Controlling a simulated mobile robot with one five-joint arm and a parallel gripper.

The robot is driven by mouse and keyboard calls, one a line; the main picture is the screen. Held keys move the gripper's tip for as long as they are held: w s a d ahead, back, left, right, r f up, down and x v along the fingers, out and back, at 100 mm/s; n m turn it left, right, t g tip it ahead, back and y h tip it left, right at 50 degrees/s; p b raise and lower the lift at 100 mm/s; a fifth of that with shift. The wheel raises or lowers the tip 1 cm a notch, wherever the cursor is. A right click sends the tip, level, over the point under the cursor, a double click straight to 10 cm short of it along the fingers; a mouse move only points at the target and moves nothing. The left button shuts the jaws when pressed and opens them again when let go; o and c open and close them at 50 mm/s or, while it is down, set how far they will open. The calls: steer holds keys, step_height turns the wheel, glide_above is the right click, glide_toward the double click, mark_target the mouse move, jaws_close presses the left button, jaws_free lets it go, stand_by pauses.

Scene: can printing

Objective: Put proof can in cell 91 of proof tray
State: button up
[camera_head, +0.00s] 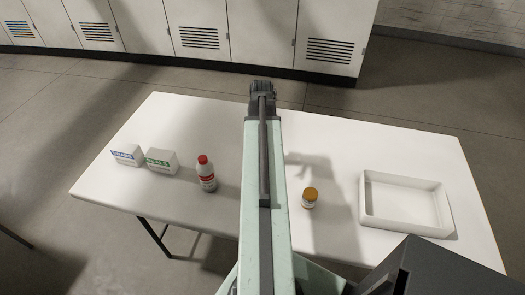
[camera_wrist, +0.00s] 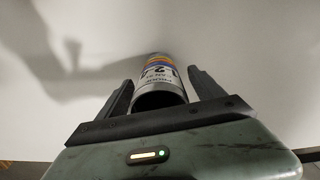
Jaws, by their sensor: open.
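The proof can (camera_wrist: 158,66) shows in the wrist view, a silver cylinder with orange, blue and purple bands and dark print. The print is upside down in this view and only partly legible. My gripper (camera_wrist: 160,79) is open, with one dark finger on each side of the can. I cannot tell whether either finger touches it. The can's near end looks dark. In the head view the can is not visible, and my arm covers the middle of the table. No tray with numbered cells can be made out.
On the white table (camera_head: 350,150) stand two small labelled boxes (camera_head: 126,155) (camera_head: 161,161), a red-capped bottle (camera_head: 207,177) and an orange-lidded jar (camera_head: 310,198). A white, shallow, empty-looking tray (camera_head: 363,207) is at the right. Lockers (camera_head: 265,35) stand behind.

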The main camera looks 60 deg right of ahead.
steer(key=shift+r, duration=0.1)
steer(key=c, duration=1.5)
step_height(320, 180, up, 10)
steer(key=p, duration=1)
steer(key=shift+r, duration=0.1)
